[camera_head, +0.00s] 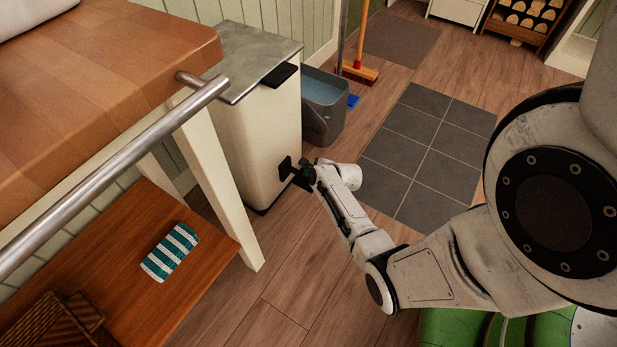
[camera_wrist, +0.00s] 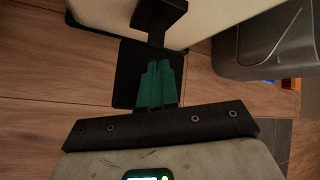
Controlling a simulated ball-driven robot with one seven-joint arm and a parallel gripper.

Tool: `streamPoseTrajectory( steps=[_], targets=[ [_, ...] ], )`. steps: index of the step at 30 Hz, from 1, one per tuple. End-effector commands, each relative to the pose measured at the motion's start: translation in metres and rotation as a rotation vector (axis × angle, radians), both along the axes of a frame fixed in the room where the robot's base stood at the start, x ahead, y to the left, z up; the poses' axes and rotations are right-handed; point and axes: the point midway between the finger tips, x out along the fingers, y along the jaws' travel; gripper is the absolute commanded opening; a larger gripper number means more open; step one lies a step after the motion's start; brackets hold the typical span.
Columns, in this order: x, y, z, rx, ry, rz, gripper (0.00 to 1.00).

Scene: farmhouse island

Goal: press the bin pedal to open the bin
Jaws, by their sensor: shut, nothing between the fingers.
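The bin (camera_head: 262,150) is a cream box with a flat grey lid (camera_head: 252,58) that lies closed on top. Its black pedal (camera_head: 303,184) sticks out low at the front; in the wrist view the pedal (camera_wrist: 127,85) is a dark flat plate below a black bracket (camera_wrist: 160,18) on the bin. My gripper (camera_head: 308,170) is down by the pedal, at the end of my outstretched arm. In the wrist view my gripper's green fingers (camera_wrist: 157,70) are together, empty, and overlap the pedal plate. I cannot tell whether the fingertips touch it.
A grey bucket (camera_head: 325,112) stands right of the bin, near a broom (camera_head: 360,72). A wooden-topped island (camera_head: 110,85) with a metal rail (camera_head: 120,165) and a low shelf (camera_head: 190,285) is at left. Wooden floor (camera_head: 285,265) and grey tiles (camera_head: 425,155) lie open in front.

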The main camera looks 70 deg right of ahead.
Motion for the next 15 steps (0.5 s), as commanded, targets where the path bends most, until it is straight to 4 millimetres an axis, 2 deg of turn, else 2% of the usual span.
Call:
streamPoseTrajectory(
  steps=[15],
  targets=[
    [0.0, 0.0003, -0.007, 0.001, 0.0, 0.001, 0.0]
  ],
)
